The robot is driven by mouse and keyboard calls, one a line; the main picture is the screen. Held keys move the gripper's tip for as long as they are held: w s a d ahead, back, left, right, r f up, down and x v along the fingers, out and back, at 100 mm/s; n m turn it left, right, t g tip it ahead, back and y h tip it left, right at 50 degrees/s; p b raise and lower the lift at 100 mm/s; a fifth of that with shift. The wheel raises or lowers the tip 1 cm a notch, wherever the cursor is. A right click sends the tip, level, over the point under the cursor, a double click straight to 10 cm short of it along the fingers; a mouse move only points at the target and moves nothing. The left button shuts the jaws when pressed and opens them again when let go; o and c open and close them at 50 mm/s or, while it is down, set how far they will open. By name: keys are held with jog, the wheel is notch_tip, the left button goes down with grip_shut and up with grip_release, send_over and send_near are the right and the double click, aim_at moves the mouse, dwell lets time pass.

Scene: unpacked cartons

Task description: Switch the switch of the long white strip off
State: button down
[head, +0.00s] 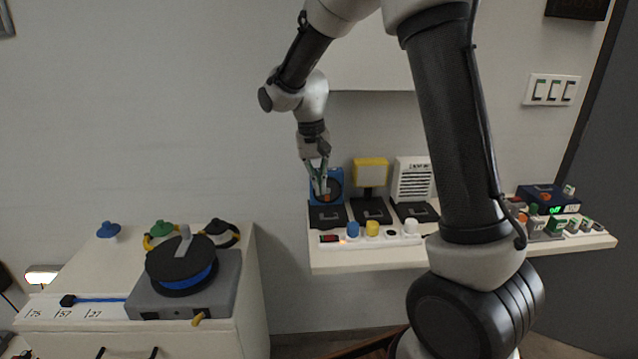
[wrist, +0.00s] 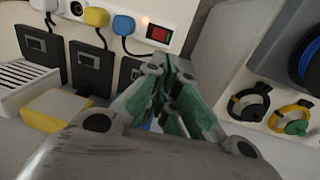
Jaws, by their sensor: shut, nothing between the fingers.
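The long white strip (head: 390,238) lies along the front of the white shelf. Its red switch (head: 329,238) is at the left end, with a small orange light glowing beside it. Blue, yellow and white plugs sit in the strip. In the wrist view the strip (wrist: 180,12) runs along the top, and its red switch (wrist: 158,34) in a dark frame is fully visible. My gripper (head: 321,192) is shut and empty, in front of the blue device and above the strip's left end. In the wrist view its green fingertips (wrist: 168,62) sit just below the switch, apart from it.
Behind the strip stand a blue device (head: 337,178), a yellow lamp (head: 370,172) and a white speaker (head: 412,180), each with a black base. Small devices crowd the shelf's right end. A cabinet with a cable reel (head: 182,262) stands left, across a gap.

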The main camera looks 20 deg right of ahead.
aim_at(329, 237)
jog(key=shift+s+d+r, duration=0.25)
jog(key=shift+d, duration=0.4)
jog(key=f, duration=0.4)
jog(key=d+f, duration=0.1)
jog(key=f, duration=0.9)
jog(key=shift+s+d, duration=0.25)
jog(key=shift+d, duration=0.1)
jog(key=shift+s+d+f, duration=0.1)
jog(key=shift+f, duration=0.15)
